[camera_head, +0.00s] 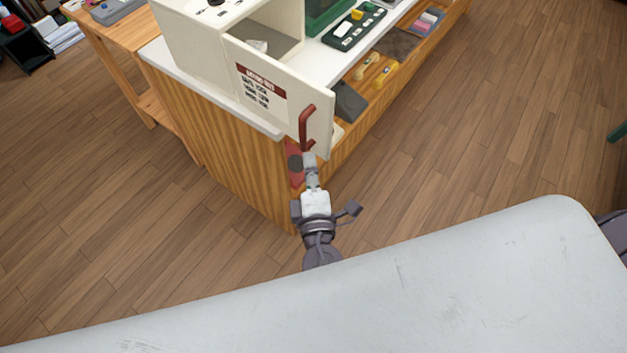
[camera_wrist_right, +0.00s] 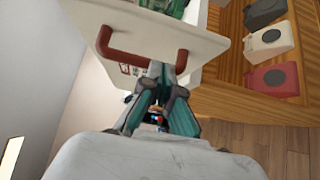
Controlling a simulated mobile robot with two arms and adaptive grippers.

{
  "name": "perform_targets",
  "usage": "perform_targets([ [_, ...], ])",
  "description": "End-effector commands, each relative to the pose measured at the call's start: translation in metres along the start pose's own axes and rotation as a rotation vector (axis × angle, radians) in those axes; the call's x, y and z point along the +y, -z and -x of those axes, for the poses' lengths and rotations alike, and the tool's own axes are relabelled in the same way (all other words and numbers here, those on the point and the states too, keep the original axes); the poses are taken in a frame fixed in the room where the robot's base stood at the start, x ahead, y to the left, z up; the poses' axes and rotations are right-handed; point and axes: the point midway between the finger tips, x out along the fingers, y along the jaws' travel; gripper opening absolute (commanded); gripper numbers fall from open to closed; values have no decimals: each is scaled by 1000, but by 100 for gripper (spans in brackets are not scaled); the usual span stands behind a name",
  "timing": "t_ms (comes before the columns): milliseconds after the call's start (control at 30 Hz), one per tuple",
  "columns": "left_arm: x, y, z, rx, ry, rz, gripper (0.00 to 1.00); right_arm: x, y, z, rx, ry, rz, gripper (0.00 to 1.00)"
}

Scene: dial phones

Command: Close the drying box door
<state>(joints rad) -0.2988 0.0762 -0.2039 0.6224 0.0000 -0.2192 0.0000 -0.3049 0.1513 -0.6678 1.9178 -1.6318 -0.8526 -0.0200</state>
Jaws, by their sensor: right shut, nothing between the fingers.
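The drying box (camera_head: 190,45) is a cream box on the counter, and its door (camera_head: 270,88) stands open, swung out past the counter's edge. The door carries a printed label and a dark red bar handle (camera_head: 307,122). My right gripper (camera_head: 310,158) is shut and empty, just at the handle's lower end in the head view. In the right wrist view the fingertips (camera_wrist_right: 161,70) are close to one end of the handle (camera_wrist_right: 138,56), in front of the door (camera_wrist_right: 185,28); whether they touch is unclear. My left gripper is not in view.
The wooden counter (camera_head: 215,145) with a white top runs away to the upper right. Its shelf holds phones, including a red one (camera_wrist_right: 275,78) and a white one (camera_wrist_right: 267,42). The wooden floor (camera_head: 480,120) to the right is clear.

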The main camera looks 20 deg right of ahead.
Motion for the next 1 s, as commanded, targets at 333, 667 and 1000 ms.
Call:
perform_targets([
  [333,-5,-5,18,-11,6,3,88,0,-27,-27,2,3,1,0],
  [667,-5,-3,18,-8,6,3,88,-1,-28,-29,2,3,0,0],
  [1000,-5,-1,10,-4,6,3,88,-2,-44,-41,60,-2,4,0],
])
